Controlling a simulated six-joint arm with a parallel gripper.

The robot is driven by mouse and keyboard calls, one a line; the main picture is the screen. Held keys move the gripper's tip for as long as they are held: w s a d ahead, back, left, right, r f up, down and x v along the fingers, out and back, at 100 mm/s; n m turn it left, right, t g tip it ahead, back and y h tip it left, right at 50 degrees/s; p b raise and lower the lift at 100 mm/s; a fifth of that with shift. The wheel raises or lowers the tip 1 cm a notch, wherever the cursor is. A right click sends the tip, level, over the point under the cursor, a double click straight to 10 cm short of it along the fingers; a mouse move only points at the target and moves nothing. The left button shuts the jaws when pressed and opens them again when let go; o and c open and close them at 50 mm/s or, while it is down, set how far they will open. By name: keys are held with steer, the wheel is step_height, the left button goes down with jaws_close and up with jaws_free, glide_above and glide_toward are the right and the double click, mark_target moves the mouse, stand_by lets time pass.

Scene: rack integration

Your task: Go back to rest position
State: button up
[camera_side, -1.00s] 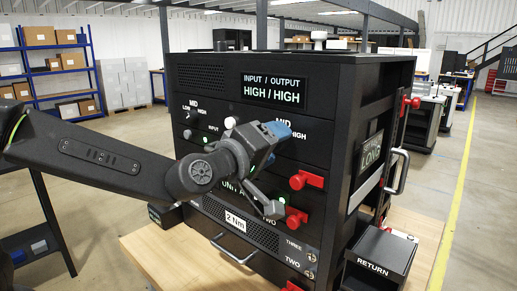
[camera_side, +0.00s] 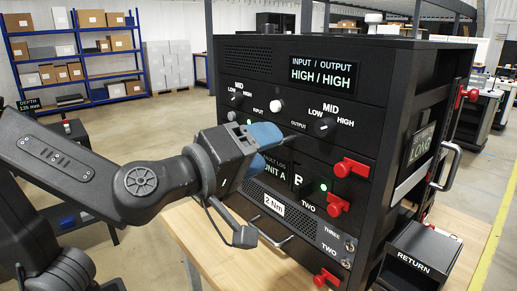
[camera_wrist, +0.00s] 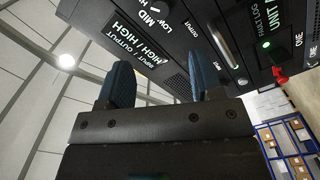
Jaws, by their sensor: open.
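The rack front carries a display (camera_side: 324,73) reading HIGH / HIGH, and an input knob (camera_side: 236,99) and an output knob (camera_side: 324,127) with LOW and HIGH marks. The gripper hides part of the fault log panel (camera_side: 306,183). In the side view a small gap seems to separate the fingers from the panel.
Red latches (camera_side: 351,168) stick out on the rack's right front. A metal handle (camera_side: 271,233) juts out below the gripper. A RETURN bin (camera_side: 424,251) stands at the right on the wooden table (camera_side: 205,222). Blue shelves (camera_side: 75,55) are far behind.

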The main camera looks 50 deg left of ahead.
stand_by(0.4)
steer(key=s+a+f+m+g, duration=1)
steer(key=a+f+m+g, duration=0.1)
steer(key=f+g, duration=0.1)
steer(key=shift+s+f+m, duration=0.15)
steer(key=shift+f+m, duration=0.25)
steer(key=shift+f, duration=0.5)
stand_by(1.0)
